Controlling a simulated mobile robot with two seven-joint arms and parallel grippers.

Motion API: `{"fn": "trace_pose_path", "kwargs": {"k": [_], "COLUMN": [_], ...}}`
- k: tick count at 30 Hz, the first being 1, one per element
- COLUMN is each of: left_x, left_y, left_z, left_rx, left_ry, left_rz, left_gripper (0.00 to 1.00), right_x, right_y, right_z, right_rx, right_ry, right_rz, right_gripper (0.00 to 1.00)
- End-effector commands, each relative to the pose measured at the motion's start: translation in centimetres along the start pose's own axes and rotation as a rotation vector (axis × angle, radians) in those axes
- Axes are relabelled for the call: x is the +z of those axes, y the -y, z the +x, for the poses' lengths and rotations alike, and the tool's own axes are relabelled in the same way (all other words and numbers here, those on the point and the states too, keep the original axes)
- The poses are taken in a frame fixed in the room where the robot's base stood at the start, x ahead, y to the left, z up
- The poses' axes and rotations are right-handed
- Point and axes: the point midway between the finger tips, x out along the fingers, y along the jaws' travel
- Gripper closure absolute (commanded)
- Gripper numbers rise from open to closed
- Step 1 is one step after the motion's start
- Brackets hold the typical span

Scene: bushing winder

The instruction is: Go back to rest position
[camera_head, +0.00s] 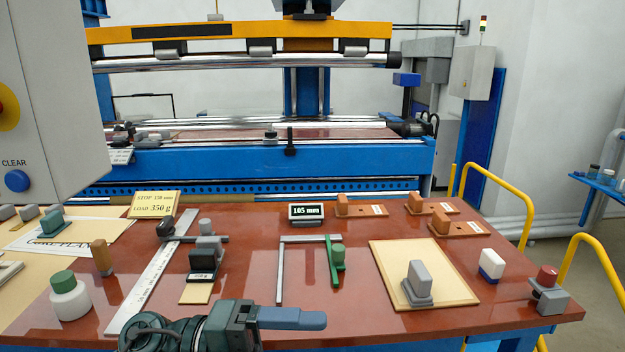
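My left gripper (308,320) is at the bottom centre of the head view, over the front edge of the red-brown table (350,300). Its arm comes in from the lower left and its blue-grey fingers point right. I see the fingers edge-on as one bar, so I cannot tell whether they are open or shut. No object shows in them. My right gripper is not in view.
Around the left gripper lie a steel ruler (145,285), a green-and-grey caliper (334,260), a white jar with a green lid (69,297) and a grey-knobbed block (417,283) on a beige board. The blue winder (280,160) stands behind. Yellow rails (600,255) stand at right.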

Motion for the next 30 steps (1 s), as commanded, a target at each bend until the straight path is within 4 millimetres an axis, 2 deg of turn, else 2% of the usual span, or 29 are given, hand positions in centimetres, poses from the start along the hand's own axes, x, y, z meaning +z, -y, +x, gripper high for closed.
{"fn": "trace_pose_path", "kwargs": {"k": [1, 2, 5, 8, 10, 13, 15, 19, 21, 24, 30], "left_x": [0.3, 0.8, 3.0, 4.8, 4.8, 3.0, 0.7, -3.7, -5.6, -7.3, -7.8], "left_y": [0.7, 1.0, 0.2, -3.8, -8.4, -15.2, -19.4, -24.9, -26.7, -28.1, -28.5], "left_z": [0.0, -0.4, -2.9, -6.6, -9.2, -12.0, -13.2, -14.1, -14.2, -14.2, -14.2], "left_rx": [-0.166, -0.255, -0.510, -0.687, -0.757, -0.784, -0.771, -0.717, -0.690, -0.663, -0.655], "left_ry": [0.079, 0.136, 0.366, 0.645, 0.852, 1.101, 1.237, 1.408, 1.461, 1.502, 1.512], "left_rz": [-0.102, -0.159, -0.374, -0.627, -0.824, -1.083, -1.245, -1.478, -1.564, -1.636, -1.655], "left_gripper": [0.22, 0.22, 0.22, 0.22, 0.22, 0.22, 0.22, 0.22, 0.22, 0.22, 0.22], "right_x": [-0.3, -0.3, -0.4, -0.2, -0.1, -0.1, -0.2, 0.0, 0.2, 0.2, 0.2], "right_y": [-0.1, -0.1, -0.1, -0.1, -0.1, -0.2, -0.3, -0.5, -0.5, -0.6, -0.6], "right_z": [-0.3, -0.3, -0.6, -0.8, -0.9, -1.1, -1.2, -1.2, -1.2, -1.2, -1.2], "right_rx": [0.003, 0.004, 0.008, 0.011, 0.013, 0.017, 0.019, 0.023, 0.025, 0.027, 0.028], "right_ry": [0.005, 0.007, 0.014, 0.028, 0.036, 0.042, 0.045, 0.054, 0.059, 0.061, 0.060], "right_rz": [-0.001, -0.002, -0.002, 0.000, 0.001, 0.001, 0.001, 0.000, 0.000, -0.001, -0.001], "right_gripper": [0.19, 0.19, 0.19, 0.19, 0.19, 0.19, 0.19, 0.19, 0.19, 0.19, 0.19]}}
